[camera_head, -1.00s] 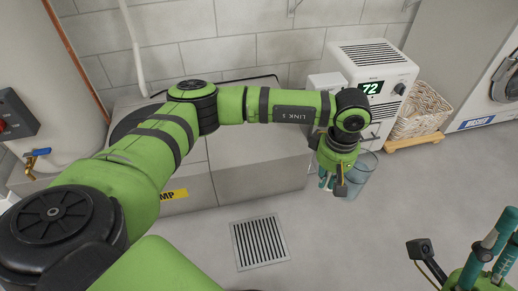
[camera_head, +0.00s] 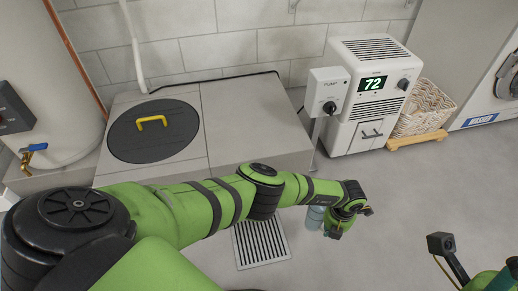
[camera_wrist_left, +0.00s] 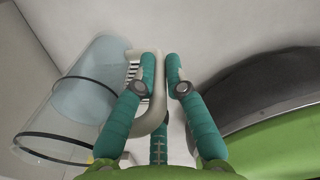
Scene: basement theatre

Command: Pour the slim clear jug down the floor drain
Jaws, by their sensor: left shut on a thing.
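The slim clear jug (camera_head: 315,217) is bluish and see-through, just right of the floor drain (camera_head: 237,247) in the head view, with the arm hiding part of it. In the left wrist view the jug (camera_wrist_left: 68,110) has dark rings and a pale handle (camera_wrist_left: 155,112). My left gripper (camera_wrist_left: 162,75) is shut on that handle, and the jug hangs to its left. A bit of the slotted drain (camera_wrist_left: 133,68) shows behind the handle. I cannot tell the jug's exact tilt. My right gripper (camera_head: 492,281) shows only in part at the lower right; its fingers are out of frame.
A grey raised platform with a dark round lid (camera_head: 153,145) and yellow handle stands behind the drain. A pump control box (camera_head: 329,92), a white dehumidifier-like unit (camera_head: 371,120) and a wicker basket (camera_head: 424,108) stand at the back.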

